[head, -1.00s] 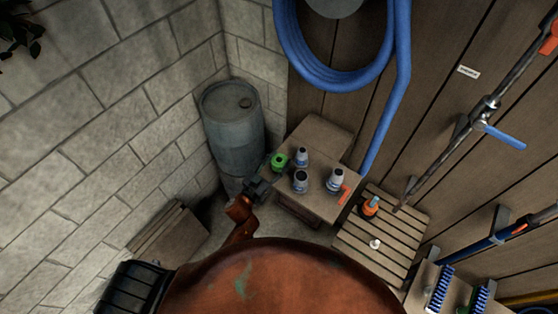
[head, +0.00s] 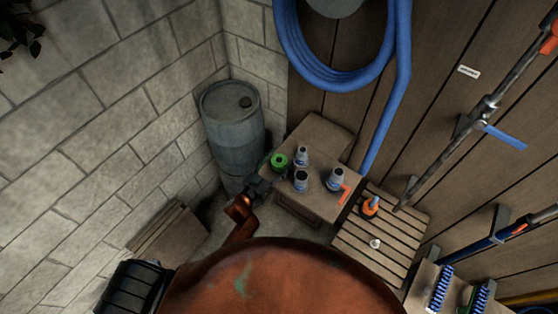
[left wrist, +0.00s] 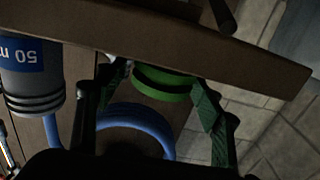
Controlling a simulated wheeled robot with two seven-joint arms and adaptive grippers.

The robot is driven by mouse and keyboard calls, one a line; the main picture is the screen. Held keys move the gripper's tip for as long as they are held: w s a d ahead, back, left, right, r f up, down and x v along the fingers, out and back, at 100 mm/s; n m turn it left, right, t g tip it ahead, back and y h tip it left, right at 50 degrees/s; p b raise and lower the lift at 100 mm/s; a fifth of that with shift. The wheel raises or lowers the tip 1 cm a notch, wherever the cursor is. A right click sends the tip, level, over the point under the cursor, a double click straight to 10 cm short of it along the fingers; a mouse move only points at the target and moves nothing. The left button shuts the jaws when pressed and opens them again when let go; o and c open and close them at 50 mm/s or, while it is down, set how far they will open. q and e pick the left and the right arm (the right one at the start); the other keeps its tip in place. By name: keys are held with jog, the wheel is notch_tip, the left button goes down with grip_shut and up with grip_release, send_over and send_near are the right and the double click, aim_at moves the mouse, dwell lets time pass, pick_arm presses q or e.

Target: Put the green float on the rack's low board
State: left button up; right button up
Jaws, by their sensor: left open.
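The green float (head: 279,160) is a short round piece with a dark centre. It sits on the left part of the wooden stand's top (head: 318,137), beside several grey bottles. My left gripper (head: 260,184) is open, just left of and below the float in the head view. In the left wrist view the float (left wrist: 163,82) shows between the two spread fingers (left wrist: 152,97), partly covered by the stand's brown edge. I cannot tell whether the fingers touch it. I cannot tell which board is the rack's low board. My right gripper is not in view.
Grey bottles (head: 301,181) stand close right of the float, and an orange-red angled piece (head: 345,194) lies near the stand's right edge. A blue barrel (head: 234,130) is behind left. A slatted board (head: 378,250) at right holds an orange piece (head: 370,206) and a white knob (head: 375,244).

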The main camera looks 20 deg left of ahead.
pick_arm(q)
jog(key=b+v, duration=0.1)
jog(key=v, duration=1.1)
